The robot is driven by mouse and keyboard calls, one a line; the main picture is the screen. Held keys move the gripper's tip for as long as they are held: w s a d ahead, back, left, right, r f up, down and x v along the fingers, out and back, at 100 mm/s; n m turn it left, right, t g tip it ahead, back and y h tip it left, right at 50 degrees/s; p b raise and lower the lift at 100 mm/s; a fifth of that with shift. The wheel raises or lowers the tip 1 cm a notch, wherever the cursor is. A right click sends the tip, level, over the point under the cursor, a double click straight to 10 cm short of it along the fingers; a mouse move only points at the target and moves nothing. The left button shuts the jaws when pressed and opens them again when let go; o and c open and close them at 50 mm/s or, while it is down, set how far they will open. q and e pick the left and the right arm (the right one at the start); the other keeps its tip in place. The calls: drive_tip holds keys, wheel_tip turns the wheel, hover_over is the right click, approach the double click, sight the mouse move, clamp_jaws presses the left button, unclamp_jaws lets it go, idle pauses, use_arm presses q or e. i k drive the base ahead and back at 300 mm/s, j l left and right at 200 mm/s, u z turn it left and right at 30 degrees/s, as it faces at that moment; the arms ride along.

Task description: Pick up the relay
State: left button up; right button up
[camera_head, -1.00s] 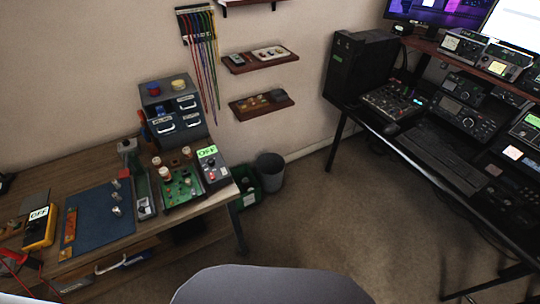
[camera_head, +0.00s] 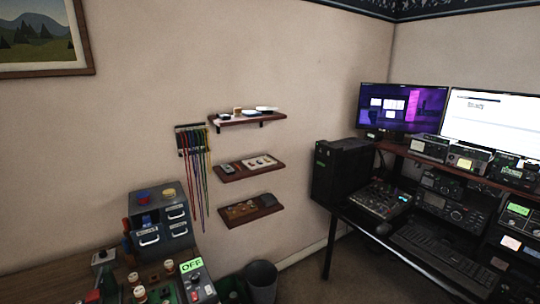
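I cannot pick out the relay with certainty; the small parts are too small to tell apart. Small items sit on three wall shelves: the top shelf (camera_head: 247,119), the middle shelf (camera_head: 262,174) and the lower shelf (camera_head: 258,214). A grey drawer cabinet (camera_head: 158,220), drawers shut, stands on the workbench at the lower left. In front of it is a green circuit board with knob-like parts (camera_head: 140,294), cut by the bottom edge. Beside it is a grey device with a green OFF display (camera_head: 191,265). Neither of my grippers is in view.
Colored leads (camera_head: 195,170) hang on the wall left of the shelves. A grey bin (camera_head: 262,281) stands on the floor. On the right, a black computer tower (camera_head: 338,172), a mixer (camera_head: 380,199), radios and monitors (camera_head: 404,108) crowd a dark desk. The floor between shows little.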

sight(146, 218)
drive_tip(key=i+j+u, duration=0.1)
drive_tip(key=u, duration=0.25)
drive_tip(key=i+u, duration=0.15)
drive_tip(key=u, duration=0.2)
drive_tip(key=i+j+u, duration=0.1)
drive_tip(key=u, duration=0.25)
